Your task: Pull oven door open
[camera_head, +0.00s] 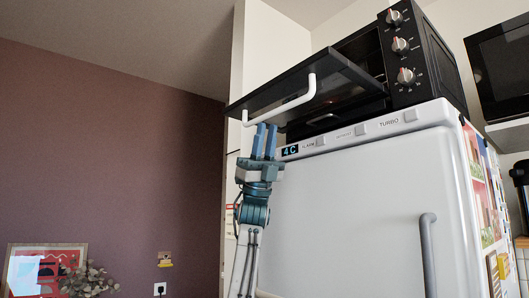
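The black oven (434,62) sits on top of the white fridge, with its knobs on the right of its front. Its dark glass door (335,85) is swung down and out, well away from the oven body. The white bar handle (290,104) runs along the door's outer edge. My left gripper (265,128) points upward just below the handle, near its left end. Its two blue fingers stand slightly apart with nothing seen between them. Whether the tips touch the handle or door is unclear. My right gripper is not in view.
The white fridge (350,200) with a grey handle (428,250) fills the space below the oven. A black appliance (502,70) stands on a shelf at right. A framed picture (40,270) and a plant (88,281) are at lower left. The space left of the door looks free.

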